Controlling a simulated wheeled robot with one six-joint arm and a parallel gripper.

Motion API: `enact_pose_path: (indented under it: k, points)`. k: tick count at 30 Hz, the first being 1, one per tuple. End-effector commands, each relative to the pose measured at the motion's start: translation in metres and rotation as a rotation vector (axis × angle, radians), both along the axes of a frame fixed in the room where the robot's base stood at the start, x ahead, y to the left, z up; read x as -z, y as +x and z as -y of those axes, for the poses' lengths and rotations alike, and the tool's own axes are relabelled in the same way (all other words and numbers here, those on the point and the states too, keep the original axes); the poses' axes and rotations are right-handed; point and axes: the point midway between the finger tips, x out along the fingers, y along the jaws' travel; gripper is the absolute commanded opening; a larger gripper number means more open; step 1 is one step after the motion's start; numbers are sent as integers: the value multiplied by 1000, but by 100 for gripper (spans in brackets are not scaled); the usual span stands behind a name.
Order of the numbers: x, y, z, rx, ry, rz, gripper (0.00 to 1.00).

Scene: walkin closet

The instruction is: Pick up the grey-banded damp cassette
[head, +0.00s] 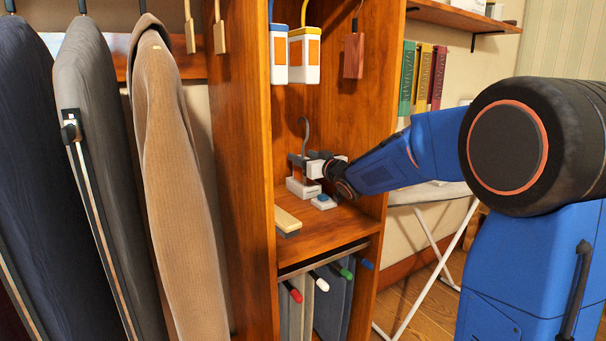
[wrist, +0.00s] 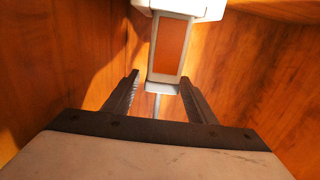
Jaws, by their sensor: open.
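A pale cassette with a grey hook (head: 306,133) rising above it stands on the wooden shelf in the head view. Its white base (head: 303,188) shows below my gripper, which hides its middle. In the wrist view its orange window (wrist: 171,47) and white frame lie just beyond the fingertips, with a light grey strip (wrist: 162,89) and a thin stem at the near end. My gripper (head: 303,161) is open, reaching in from the right. In the wrist view, the dark fingers (wrist: 161,82) point to either side of the cassette's near end. I cannot tell whether they touch it.
A small white block with a blue top (head: 323,202) stands close by on the shelf (head: 325,232). A brush (head: 288,222) lies at the front left. Two cassettes (head: 279,55) (head: 304,55) and a reddish wooden block (head: 353,55) hang above. The wooden side panel (head: 243,170) bounds the left.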

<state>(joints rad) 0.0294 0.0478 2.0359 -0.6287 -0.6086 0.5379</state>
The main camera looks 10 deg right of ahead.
Motion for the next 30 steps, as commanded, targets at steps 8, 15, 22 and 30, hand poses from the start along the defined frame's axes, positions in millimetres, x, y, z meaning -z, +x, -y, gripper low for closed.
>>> enact_pose_path:
  k: [8, 15, 22, 30]
  points:
    - [0, 9, -3, 0, 0, 0, 52]
    - [0, 8, -3, 0, 0, 0, 4]
    - [-1, 8, -3, 0, 0, 1, 0]
    - [-9, 9, -8, 1, 0, 1, 0]
